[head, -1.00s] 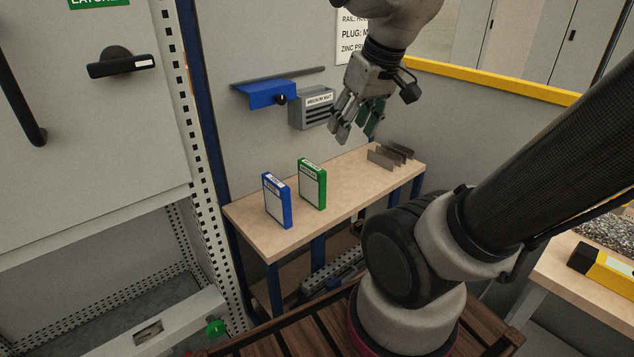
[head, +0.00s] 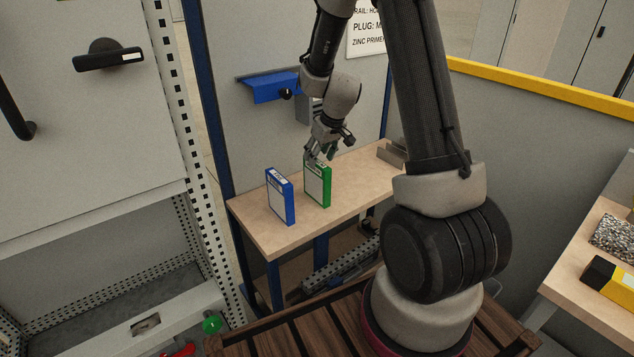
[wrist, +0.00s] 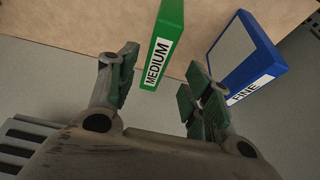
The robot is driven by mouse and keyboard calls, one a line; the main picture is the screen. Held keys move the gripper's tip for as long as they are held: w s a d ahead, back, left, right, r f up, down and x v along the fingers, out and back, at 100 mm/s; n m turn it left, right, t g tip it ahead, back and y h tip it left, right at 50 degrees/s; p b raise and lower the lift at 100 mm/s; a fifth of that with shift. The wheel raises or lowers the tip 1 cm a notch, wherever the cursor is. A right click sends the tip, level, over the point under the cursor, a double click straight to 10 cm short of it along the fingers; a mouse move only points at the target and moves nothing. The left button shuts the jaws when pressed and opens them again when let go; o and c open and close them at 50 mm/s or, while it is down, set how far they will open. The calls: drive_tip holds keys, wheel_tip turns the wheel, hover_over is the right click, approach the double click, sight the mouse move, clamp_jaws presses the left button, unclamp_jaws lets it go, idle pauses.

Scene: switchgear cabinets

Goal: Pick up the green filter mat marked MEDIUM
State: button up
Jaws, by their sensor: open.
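The green filter mat (head: 318,187) stands upright on the wooden bench, with a white front panel. In the wrist view the green mat (wrist: 163,45) shows a label reading MEDIUM on its edge. My gripper (head: 318,156) is at the mat's top edge in the head view, pointing down. In the wrist view my gripper (wrist: 158,92) is open and empty, its fingers spread to either side of the mat's near end. Whether the fingers touch the mat, I cannot tell.
A blue mat (head: 280,197) marked FINE (wrist: 243,55) stands just left of the green one. The wooden bench (head: 262,235) is otherwise clear near them. Grey plates (head: 391,153) sit at its right end. A blue wall bracket (head: 270,88) is behind.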

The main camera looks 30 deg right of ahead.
sight(318, 162)
drive_tip(key=x, duration=0.4)
drive_tip(key=shift+w+d, duration=0.1)
drive_tip(key=shift+d, duration=0.15)
drive_tip(key=shift+w+f, duration=0.2)
drive_tip(key=shift+f, duration=0.2)
drive_tip(key=shift+f, duration=0.25)
clamp_jaws()
